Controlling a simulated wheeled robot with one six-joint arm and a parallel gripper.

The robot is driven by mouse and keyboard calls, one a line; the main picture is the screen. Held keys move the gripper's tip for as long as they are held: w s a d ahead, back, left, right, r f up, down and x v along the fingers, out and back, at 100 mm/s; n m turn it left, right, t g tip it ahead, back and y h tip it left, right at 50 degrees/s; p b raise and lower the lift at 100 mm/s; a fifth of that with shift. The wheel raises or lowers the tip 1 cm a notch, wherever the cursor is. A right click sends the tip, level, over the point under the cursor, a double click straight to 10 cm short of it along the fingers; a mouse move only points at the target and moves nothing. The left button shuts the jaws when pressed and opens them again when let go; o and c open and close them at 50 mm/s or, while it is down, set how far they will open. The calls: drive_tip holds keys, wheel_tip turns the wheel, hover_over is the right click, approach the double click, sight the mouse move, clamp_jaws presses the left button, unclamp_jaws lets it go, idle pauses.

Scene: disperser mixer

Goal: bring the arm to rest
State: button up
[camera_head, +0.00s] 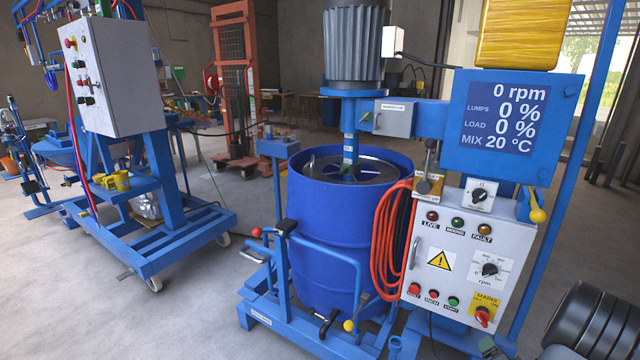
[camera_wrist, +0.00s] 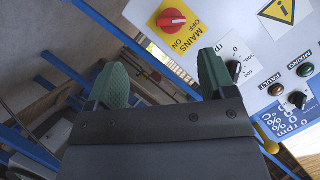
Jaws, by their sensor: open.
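My gripper (camera_wrist: 162,80) shows in the wrist view with its two green finger pads spread wide apart and nothing between them. It is in front of the white control panel (camera_wrist: 205,14), which appears tilted. The red mains switch (camera_wrist: 171,19) is above the gap between the fingers, and the rpm knob (camera_wrist: 234,68) shows just beyond the right finger. I cannot tell whether the right finger touches the panel. In the head view, I cannot make out the gripper clearly.
The blue drum (camera_head: 340,225) stands under the mixer motor (camera_head: 355,45). The display (camera_head: 508,115) reads 0 rpm, 0 % lumps, 0 % load and 20 °C. An orange hose (camera_head: 388,240) hangs beside the panel. A blue wheeled frame (camera_head: 150,240) stands left, with open floor before it.

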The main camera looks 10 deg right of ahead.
drive_tip(key=s+a+f+n+g+y+p, duration=0.1)
drive_tip(key=s+a+f+n+g+p, duration=0.1)
drive_tip(key=s+g, duration=0.55)
drive_tip(key=w+a+r+n+y+p, duration=0.1)
drive_tip(key=a+r+n+y+p, duration=0.1)
drive_tip(key=a+r+n+p, duration=0.3)
drive_tip(key=w+a+r+n+g+y+p, duration=0.1)
drive_tip(key=a+r+n+y+p, duration=0.2)
drive_tip(key=a+r+p, duration=1)
drive_tip(key=a+r+n, duration=0.1)
drive_tip(key=a+r, duration=0.6)
drive_tip(key=r, duration=0.4)
drive_tip(key=a+r+n, duration=0.2)
drive_tip(key=a+r, duration=0.6)
drive_tip(key=r, duration=0.3)
drive_tip(key=shift+w+r+n+p, duration=0.2)
drive_tip(key=shift+w+n+p, duration=0.1)
drive_tip(key=shift+w, duration=0.1)
drive_tip(key=shift+g, duration=0.25)
drive_tip(key=shift+c, duration=0.2)
